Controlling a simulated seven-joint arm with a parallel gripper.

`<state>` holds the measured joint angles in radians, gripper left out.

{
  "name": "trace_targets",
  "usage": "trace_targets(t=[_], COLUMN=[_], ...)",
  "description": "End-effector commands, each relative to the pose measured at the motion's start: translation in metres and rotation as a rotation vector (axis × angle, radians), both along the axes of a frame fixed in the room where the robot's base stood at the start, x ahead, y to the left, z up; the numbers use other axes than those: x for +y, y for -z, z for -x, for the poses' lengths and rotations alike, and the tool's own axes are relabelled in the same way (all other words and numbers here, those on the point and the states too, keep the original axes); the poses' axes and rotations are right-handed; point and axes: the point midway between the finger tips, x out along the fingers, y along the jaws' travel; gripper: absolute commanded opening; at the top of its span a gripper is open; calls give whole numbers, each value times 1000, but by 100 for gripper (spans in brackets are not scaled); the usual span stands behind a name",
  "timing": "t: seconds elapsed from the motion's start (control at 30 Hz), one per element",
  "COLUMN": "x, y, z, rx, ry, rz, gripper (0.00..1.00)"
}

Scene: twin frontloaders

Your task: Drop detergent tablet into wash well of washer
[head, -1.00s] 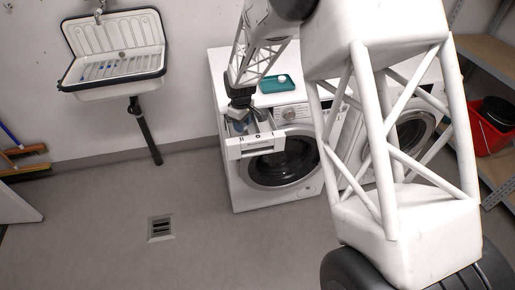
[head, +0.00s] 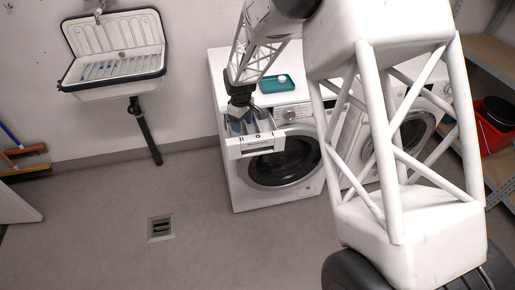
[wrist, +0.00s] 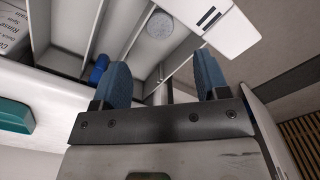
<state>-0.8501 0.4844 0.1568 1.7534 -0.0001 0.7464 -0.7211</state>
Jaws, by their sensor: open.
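The washer (head: 231,175) on the left has its detergent drawer (head: 262,142) pulled out. My gripper (head: 241,127) points down at the drawer's left part. In the wrist view my gripper (wrist: 165,80) is open, its two blue fingers apart with nothing between them. A round, speckled pale tablet (wrist: 160,25) lies in a drawer compartment beyond the fingertips, apart from them. White divider walls stand beside it. A blue part (wrist: 98,68) shows in the drawer left of the fingers. In the head view the tablet cannot be made out behind my gripper.
A teal tray (head: 277,84) with a small white round thing (head: 282,78) on it stands on the washer top. A second machine (head: 410,130) stands to the right, partly behind my arm. A sink (head: 115,65) hangs on the wall. The floor in front is clear.

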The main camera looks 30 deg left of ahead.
Motion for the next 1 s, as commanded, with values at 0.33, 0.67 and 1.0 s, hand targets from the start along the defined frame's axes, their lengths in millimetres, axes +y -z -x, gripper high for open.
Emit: trace_targets(t=[0.33,0.67,1.0], x=[0,0,0], y=[-42,-67,-68], z=[0,0,0], rx=[-1,0,0], ry=[0,0,0], rz=[-1,0,0], gripper=[68,68,68])
